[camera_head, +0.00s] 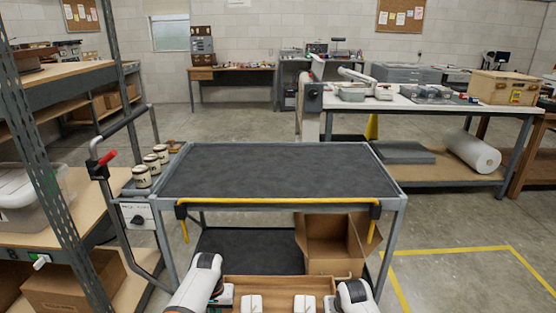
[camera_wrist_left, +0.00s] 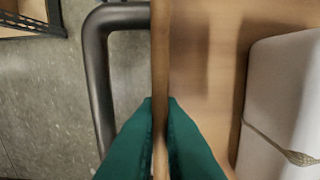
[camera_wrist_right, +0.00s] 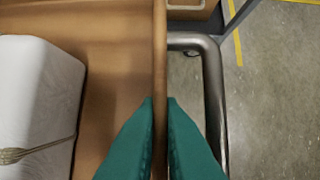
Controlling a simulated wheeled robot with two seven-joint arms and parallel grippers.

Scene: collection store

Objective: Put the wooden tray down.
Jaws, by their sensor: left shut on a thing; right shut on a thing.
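The wooden tray (camera_head: 280,283) is low at the bottom edge of the head view, in front of the cart and held between my two grippers. My left gripper (camera_wrist_left: 160,101) is shut on one side wall of the tray. My right gripper (camera_wrist_right: 160,101) is shut on the opposite side wall. A dark bent tube runs outside the wall in both wrist views. The tray's near part is cut off in the head view.
The cart's dark top (camera_head: 275,170) is empty, with a yellow bar (camera_head: 280,204) along its near edge. An open cardboard box (camera_head: 335,245) stands on its lower shelf. Several jars (camera_head: 152,163) stand at its left. Shelving (camera_head: 60,190) is close on the left; the floor at right is clear.

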